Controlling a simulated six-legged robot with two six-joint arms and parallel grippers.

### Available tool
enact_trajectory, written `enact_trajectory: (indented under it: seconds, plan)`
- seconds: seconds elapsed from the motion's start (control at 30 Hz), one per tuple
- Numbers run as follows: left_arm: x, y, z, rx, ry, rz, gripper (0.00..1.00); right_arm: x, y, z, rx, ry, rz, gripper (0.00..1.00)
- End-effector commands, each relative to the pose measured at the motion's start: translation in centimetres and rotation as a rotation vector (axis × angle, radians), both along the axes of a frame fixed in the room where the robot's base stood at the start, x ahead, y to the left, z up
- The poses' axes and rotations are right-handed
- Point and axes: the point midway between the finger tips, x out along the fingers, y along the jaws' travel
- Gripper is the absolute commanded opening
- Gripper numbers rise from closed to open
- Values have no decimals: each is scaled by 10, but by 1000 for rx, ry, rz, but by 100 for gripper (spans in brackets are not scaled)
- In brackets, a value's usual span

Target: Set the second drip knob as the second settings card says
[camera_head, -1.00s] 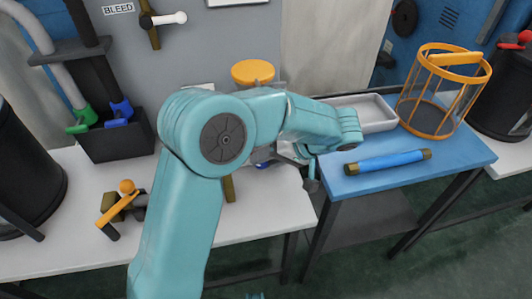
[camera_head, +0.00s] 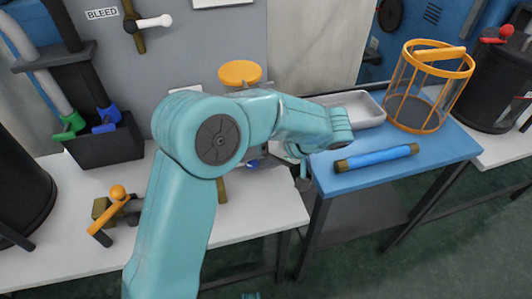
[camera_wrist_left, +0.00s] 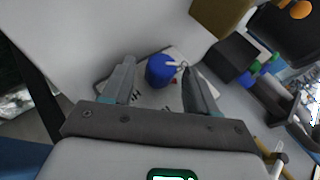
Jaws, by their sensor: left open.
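My left gripper (camera_wrist_left: 159,66) is open, with a finger on either side of the knob in the picture. I cannot tell whether the fingers touch it. In the head view the left gripper (camera_head: 301,164) is mostly hidden by its own arm. No settings card is readable. My right gripper is not in view.
A blue table (camera_head: 440,158) at right holds a blue roller (camera_head: 376,158), a grey tray (camera_head: 366,108) and an orange wire basket (camera_head: 429,88). On the white bench (camera_head: 255,222) at left are a valve with an orange handle (camera_head: 112,215) and a black box (camera_head: 105,145).

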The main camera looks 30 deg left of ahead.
Motion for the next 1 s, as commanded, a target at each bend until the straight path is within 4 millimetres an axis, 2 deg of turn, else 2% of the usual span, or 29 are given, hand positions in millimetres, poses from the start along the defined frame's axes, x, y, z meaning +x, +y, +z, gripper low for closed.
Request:
enact_trajectory:
  seconds: [0.17, 0.4, 0.6, 0.8, 1.0]
  plan:
    - [7, -19, 20, 0, -3, -4, 58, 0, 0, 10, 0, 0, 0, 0]
    - [24, -65, 63, 0, -3, -4, 58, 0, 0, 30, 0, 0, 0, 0]
    - [35, -98, 91, 0, -1, -2, 58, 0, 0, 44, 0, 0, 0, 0]
    - [40, -113, 104, 1, -1, 0, 58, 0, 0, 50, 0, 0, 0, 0]
    - [41, -116, 106, 1, 0, 1, 58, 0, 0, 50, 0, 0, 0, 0]
